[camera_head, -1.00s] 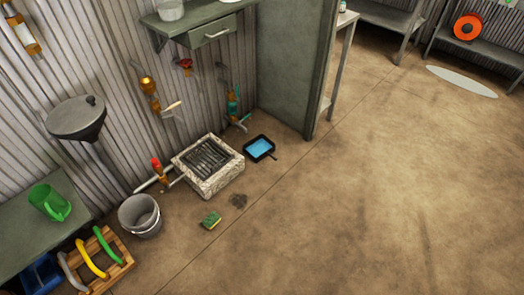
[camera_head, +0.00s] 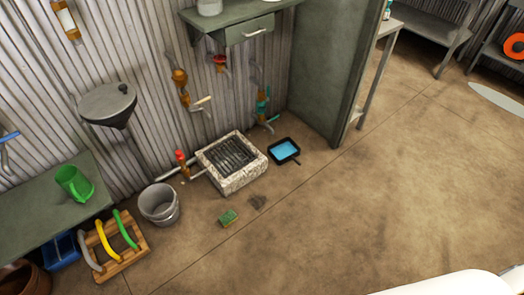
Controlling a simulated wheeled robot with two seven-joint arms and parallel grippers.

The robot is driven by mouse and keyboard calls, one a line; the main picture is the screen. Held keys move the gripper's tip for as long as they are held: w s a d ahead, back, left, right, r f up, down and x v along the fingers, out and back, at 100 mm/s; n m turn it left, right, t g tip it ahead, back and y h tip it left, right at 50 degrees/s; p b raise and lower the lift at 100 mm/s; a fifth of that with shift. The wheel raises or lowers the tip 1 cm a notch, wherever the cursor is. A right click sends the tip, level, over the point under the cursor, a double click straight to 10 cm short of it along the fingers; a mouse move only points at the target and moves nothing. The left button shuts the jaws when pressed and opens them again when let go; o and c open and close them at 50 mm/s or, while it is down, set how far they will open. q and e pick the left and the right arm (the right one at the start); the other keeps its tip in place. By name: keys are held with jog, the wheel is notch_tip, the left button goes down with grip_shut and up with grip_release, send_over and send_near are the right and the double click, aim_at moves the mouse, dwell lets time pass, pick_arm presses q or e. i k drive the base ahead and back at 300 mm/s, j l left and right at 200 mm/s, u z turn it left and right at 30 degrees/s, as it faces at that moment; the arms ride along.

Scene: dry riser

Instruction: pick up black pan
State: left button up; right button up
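The black pan (camera_head: 291,159) lies flat on the brown floor in the camera_head view, a little right of the picture's middle. It is small and squarish, with a bright blue inside and a short handle pointing to the lower right. It sits just right of the stone drain basin (camera_head: 238,180), apart from it. Neither of my grippers is in view, and nothing touches the pan.
A green sponge (camera_head: 228,217) and a grey bucket (camera_head: 159,204) stand on the floor near the basin. A wooden rack (camera_head: 122,262) holds coloured hoops. A green panel (camera_head: 335,75) rises behind the pan. The floor to the right is open.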

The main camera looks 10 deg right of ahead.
aim_at(283, 152)
jog(key=i+l+u, duration=0.2)
jog(key=l, duration=0.25)
jog(key=i+l+u, duration=0.2)
jog(key=l, duration=0.2)
jog(key=l+u, duration=0.2)
jog(key=l, duration=0.3)
jog(key=i+l+u, duration=0.2)
jog(key=l, duration=0.25)
jog(key=k, duration=0.1)
